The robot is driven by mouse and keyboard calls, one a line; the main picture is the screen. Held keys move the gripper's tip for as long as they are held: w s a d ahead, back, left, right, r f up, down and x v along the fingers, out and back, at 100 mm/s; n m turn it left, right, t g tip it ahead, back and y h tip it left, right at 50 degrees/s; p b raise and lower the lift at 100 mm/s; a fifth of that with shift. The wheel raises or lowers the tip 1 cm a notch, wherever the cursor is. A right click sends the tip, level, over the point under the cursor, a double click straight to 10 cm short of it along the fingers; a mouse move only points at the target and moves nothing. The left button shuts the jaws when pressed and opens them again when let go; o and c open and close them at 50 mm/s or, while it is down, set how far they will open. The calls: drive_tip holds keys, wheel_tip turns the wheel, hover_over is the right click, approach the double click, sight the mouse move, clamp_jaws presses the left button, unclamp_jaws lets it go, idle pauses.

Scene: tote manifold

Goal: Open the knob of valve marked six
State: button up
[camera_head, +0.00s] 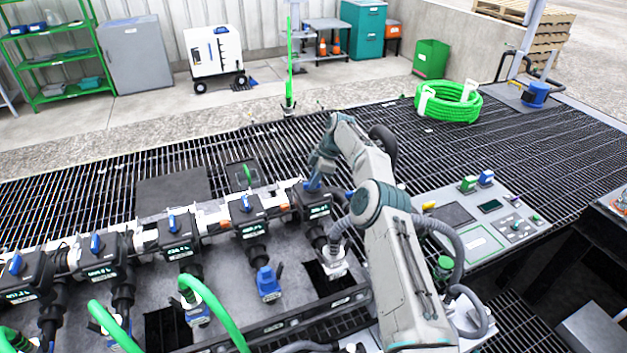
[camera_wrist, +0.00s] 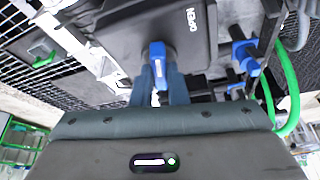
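A row of dark valves with blue knobs runs across the manifold in the head view. My gripper (camera_head: 315,183) is at the rightmost valve (camera_head: 316,208) of the row, reaching down from above. In the wrist view, that valve's dark housing (camera_wrist: 125,35) fills the top middle. Its blue knob (camera_wrist: 158,62) stands between the fingertips of my gripper (camera_wrist: 158,78), which look closed against its sides. The valve's number cannot be read, and my arm hides part of the valve in the head view.
The neighbouring valve (camera_head: 247,215) stands close on the left. Green hoses (camera_head: 215,310) rise at the front. A control panel (camera_head: 480,220) lies right of my arm. A coiled green hose (camera_head: 448,103) lies on the open grating behind.

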drive_tip(key=o, duration=0.4)
drive_tip(key=p+v, duration=0.6)
drive_tip(key=v, duration=0.6)
